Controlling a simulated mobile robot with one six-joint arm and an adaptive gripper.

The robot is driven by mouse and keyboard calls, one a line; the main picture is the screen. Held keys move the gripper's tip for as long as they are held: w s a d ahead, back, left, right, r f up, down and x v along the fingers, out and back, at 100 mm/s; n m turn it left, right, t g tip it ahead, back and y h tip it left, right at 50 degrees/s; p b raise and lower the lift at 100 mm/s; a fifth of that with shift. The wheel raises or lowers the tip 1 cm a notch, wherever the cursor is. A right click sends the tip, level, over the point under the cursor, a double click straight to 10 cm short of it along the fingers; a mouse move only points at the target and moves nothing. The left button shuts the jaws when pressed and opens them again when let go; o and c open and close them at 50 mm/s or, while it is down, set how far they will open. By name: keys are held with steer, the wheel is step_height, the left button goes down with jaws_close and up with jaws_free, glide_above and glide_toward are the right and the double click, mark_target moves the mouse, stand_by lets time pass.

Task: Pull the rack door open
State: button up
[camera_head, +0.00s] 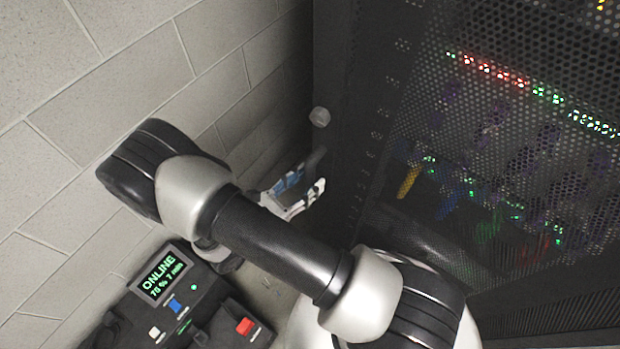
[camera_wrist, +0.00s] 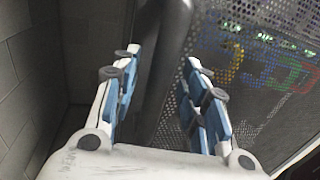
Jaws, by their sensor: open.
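The rack door (camera_head: 480,130) is a dark perforated panel filling the right of the head view; its mesh also shows in the wrist view (camera_wrist: 245,70). It looks closed. A dark bar-like handle (camera_wrist: 168,50) runs upright in the wrist view, between the lines of my two fingers. In the head view a dark piece of the handle (camera_head: 316,160) shows just beyond the fingers. My gripper (camera_head: 304,186) is open, with blue pads, and shows large in the wrist view (camera_wrist: 160,62). Nothing is clamped. Whether a pad touches the handle cannot be told.
A grey block wall (camera_head: 100,60) stands close on the left. A dark unit with a lit "ONLINE" display (camera_head: 165,275) and coloured buttons sits low at the left. A pale round knob (camera_head: 320,117) is on the rack edge. Coloured cables and lights show behind the mesh.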

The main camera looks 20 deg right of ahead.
steer(key=shift+w+d, duration=0.3)
steer(key=shift+d, duration=0.35)
steer(key=shift+c, duration=0.4)
jaws_close()
